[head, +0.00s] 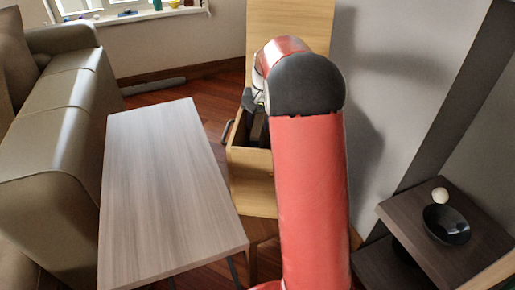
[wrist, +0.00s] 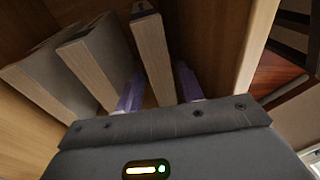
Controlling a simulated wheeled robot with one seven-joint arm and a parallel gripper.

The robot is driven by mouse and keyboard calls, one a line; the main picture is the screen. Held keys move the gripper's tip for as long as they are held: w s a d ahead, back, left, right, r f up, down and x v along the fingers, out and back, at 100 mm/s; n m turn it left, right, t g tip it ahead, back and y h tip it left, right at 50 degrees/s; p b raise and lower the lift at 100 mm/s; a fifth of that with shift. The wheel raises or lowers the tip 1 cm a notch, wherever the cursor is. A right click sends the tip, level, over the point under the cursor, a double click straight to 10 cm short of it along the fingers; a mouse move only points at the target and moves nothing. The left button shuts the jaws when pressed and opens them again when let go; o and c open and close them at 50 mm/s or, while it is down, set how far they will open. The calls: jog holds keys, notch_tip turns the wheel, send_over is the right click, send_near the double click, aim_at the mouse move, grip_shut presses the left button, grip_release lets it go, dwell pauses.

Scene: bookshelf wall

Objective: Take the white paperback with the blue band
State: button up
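In the wrist view, my gripper (wrist: 160,92) is open, with its two purple fingers on either side of a narrow upright book (wrist: 153,55). A gap shows beside the book, so the fingers do not look closed on it. Its pale page edge faces the camera; its cover is mostly hidden. I cannot make out a white cover or blue band on any book. In the head view, my gripper reaches into the open wooden drawer (head: 250,160), and my red arm hides most of it.
Two thicker grey books, one at the far left (wrist: 40,82) and one nearer (wrist: 92,62), stand left of the fingers. A long wooden table (head: 165,180) is left of the drawer. A dark shelf (head: 470,260) with a black bowl (head: 447,224) is at the right.

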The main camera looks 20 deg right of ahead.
grip_shut()
